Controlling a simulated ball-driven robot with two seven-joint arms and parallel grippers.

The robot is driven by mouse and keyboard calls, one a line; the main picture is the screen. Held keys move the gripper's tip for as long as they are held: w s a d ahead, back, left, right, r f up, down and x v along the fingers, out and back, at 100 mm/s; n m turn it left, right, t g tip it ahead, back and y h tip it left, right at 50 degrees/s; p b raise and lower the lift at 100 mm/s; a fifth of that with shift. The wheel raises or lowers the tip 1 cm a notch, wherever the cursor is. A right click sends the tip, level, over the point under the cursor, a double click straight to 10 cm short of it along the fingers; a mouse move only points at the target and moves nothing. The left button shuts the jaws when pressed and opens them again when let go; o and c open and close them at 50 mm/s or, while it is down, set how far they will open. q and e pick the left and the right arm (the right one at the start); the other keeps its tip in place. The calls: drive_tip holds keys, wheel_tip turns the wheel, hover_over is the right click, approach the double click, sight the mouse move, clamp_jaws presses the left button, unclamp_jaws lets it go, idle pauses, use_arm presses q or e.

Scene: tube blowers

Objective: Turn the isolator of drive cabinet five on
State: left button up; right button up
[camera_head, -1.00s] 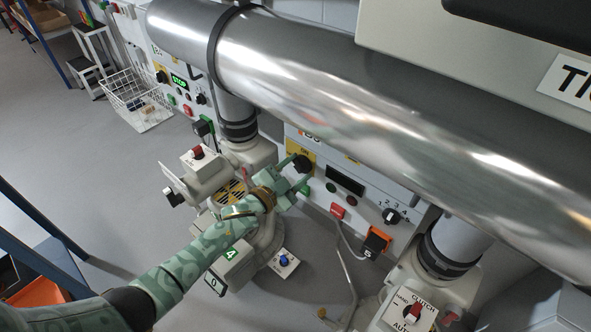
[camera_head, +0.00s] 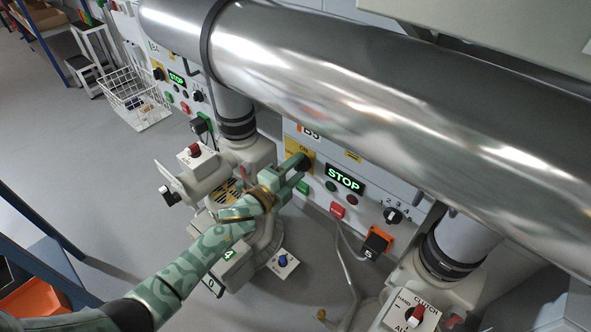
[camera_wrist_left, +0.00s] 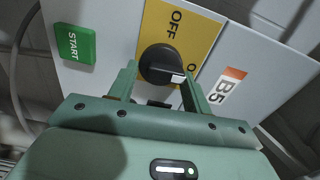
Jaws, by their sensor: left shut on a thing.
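Drive cabinet five (camera_head: 316,143), labelled B5, stands behind the big silver tube. Its isolator is a black rotary knob on a yellow plate marked OFF and ON; the knob (camera_wrist_left: 162,65) shows in the left wrist view, its white mark pointing toward the lower right, on the ON side. My left gripper (camera_head: 297,172) reaches the cabinet front and is shut on the knob, one finger on each side; it also shows in the left wrist view (camera_wrist_left: 160,85). The cabinet's display (camera_head: 345,179) is lit and reads STOP in green. My right gripper is not in view.
A green START button (camera_wrist_left: 75,44) sits beside the isolator. A red button (camera_head: 337,211), a numbered selector (camera_head: 393,216) and an orange socket (camera_head: 377,241) are on the same panel. The silver tube (camera_head: 370,110) passes close above. A blower with tag 4 stands below my arm.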

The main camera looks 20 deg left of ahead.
use_arm(q)
drive_tip(key=shift+f+m, duration=0.1)
drive_tip(key=shift+m, duration=0.3)
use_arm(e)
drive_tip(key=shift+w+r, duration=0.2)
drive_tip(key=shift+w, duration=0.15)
use_arm(q)
drive_tip(key=o, duration=1)
drive_tip(key=shift+c, duration=0.2)
